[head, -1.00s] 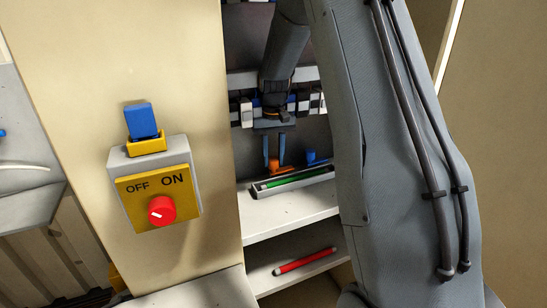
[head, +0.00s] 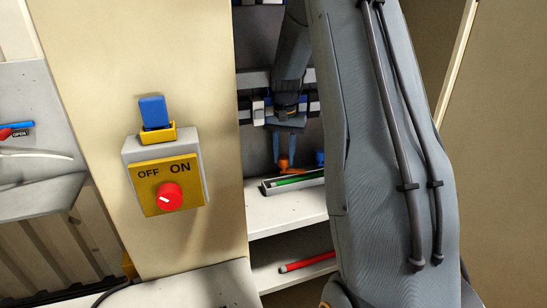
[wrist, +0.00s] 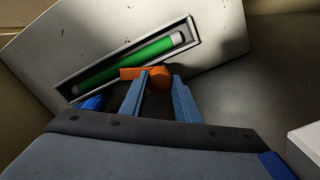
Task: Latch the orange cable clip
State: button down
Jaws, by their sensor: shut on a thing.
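The orange clip (head: 284,166) is at the back edge of a grey tray (head: 266,187) that holds a green tube (head: 295,181). In the wrist view the orange clip (wrist: 160,79) has a round part and an arm that reaches to the tray's near edge, beside the green tube (wrist: 125,62). My gripper (wrist: 162,76) is shut on the orange clip's round part, with one blue finger on each side. In the head view my gripper (head: 283,158) comes down from above. Whether the clip is latched I cannot tell.
A blue clip (head: 319,158) sits right of the orange one; it also shows in the wrist view (wrist: 92,103). A red tube (head: 307,261) lies on the lower shelf. A tan panel with a red OFF/ON knob (head: 170,196) stands left of the shelf opening.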

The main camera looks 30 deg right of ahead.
jog(key=shift+r, duration=0.1)
jog(key=c, duration=1.3)
grip_release()
jog(key=shift+c, duration=0.2)
jog(key=shift+r+b, duration=1.25)
jog(key=shift+r, duration=2.65)
